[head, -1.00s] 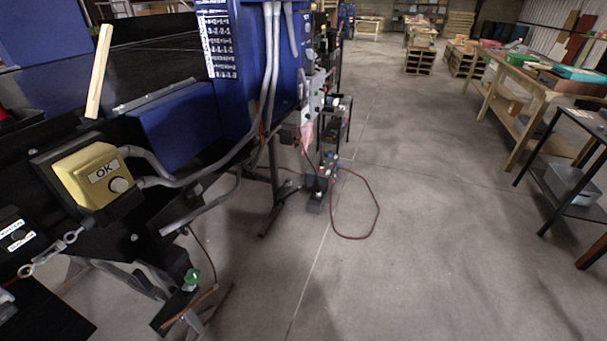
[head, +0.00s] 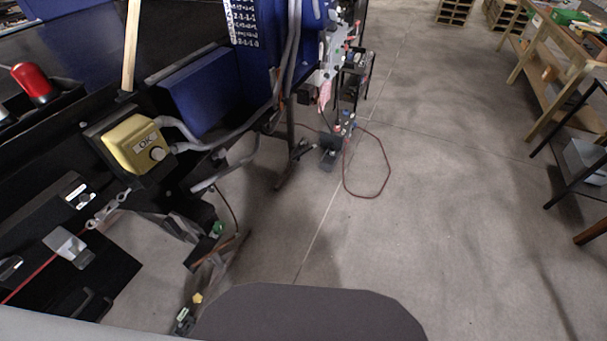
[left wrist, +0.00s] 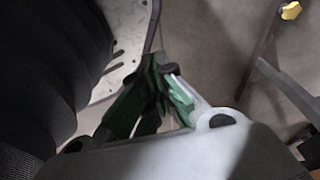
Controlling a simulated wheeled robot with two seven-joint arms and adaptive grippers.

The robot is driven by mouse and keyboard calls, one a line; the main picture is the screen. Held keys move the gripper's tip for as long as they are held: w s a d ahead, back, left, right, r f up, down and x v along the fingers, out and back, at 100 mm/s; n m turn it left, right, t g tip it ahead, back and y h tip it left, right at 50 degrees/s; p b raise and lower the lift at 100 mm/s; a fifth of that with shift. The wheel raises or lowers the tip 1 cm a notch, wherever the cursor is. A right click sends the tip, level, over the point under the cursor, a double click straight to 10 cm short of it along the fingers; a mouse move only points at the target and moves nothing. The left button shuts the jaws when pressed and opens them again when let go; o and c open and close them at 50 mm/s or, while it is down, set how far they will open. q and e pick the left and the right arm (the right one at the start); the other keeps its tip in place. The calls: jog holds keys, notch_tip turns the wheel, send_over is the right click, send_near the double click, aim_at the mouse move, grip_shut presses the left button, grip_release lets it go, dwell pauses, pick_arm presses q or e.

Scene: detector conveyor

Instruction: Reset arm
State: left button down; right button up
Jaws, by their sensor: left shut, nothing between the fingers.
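My left gripper (left wrist: 163,72) shows in the left wrist view, with its dark and green fingers together and nothing held between them. It is not clearly visible in the head view. My right gripper is in neither view. The conveyor machine with its yellow OK button box (head: 139,144) stands at the left of the head view.
A blue machine housing (head: 203,92) is behind the box. A red hose (head: 388,165) loops on the floor past a black stand (head: 355,80). Wooden tables (head: 550,65) stand at the right. A yellow knob (left wrist: 291,10) shows at the wrist view's top right.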

pick_arm(q)
jog(key=s+a+r+p, duration=0.2)
jog(key=s+p, duration=0.3)
jog(key=s, duration=0.1)
jog(key=s+a+r+g+p, duration=0.1)
jog(key=s+a+r+p, duration=0.1)
jog(key=s+p, duration=0.3)
jog(key=shift+s+y+p, duration=0.3)
jog(key=shift+s+p, duration=0.05)
jog(key=shift+s, duration=0.1)
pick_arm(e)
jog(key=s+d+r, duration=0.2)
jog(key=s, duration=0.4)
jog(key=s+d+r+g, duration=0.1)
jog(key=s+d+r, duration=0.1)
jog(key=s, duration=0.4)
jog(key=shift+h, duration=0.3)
pick_arm(q)
jog(key=shift+a+f, duration=0.1)
jog(key=shift+f, duration=0.05)
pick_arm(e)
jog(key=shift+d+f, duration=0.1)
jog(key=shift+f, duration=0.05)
pick_arm(q)
notch_tip(320, 180, down, 4)
jog(key=b, duration=0.5)
jog(key=shift+f, duration=0.2)
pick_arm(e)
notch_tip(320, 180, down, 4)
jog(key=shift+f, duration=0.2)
